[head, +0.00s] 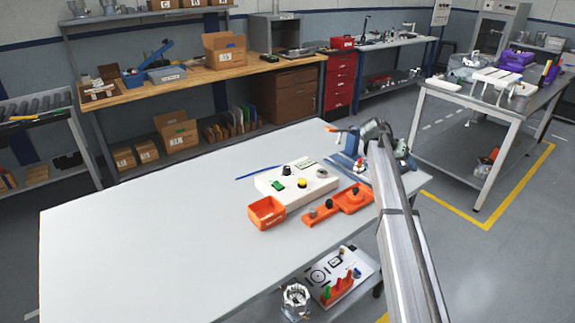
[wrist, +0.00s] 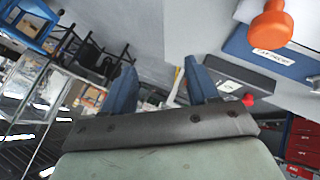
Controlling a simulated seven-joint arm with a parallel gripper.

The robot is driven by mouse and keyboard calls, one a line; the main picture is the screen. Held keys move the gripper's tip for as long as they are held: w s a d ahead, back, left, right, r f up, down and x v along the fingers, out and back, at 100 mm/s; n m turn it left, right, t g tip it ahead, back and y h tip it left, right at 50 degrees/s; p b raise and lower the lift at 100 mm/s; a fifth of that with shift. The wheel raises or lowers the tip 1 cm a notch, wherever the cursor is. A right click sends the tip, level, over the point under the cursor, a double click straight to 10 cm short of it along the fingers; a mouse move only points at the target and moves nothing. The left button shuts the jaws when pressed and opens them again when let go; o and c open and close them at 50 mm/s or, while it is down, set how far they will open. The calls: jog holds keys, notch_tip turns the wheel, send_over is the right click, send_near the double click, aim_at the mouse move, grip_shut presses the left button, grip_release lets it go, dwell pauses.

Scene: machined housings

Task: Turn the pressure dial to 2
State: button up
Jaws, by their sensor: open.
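A white control box (head: 312,186) lies on the light table in the head view. On its top are a black knob (head: 286,170), a yellow round part (head: 302,183), a grey knob (head: 322,173) and a green part. I cannot tell which is the pressure dial, and its markings are too small to read. My gripper (wrist: 160,66) is open and empty, with its two blue fingers apart in the wrist view. In the head view my arm reaches in from the lower right, and its end is beyond the right side of the box.
An orange bin (head: 267,213) and an orange fixture (head: 348,199) with knobs sit in front of the box. A blue pen-like strip (head: 258,172) lies behind it. The table's left half is clear. The wrist view shows an orange knob (wrist: 270,25) and a red button (wrist: 248,100).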

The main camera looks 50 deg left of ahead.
jog(key=s+a+r+n+g+y, duration=0.2)
jog(key=s+a+r, duration=0.1)
jog(key=s+a, duration=0.55)
jog(key=s+a+r+n+g+y, duration=0.1)
jog(key=s+a+r+n+g, duration=0.15)
jog(key=s+a, duration=0.65)
notch_tip(320, 180, up, 6)
jog(key=n+g+y, duration=0.1)
jog(key=n+g, duration=0.2)
send_over(287, 168)
jog(key=shift+m, duration=0.25)
notch_tip(287, 168, down, 13)
jog(key=shift+a+f, duration=0.1)
jog(key=shift+f, duration=0.05)
jog(key=c, duration=1)
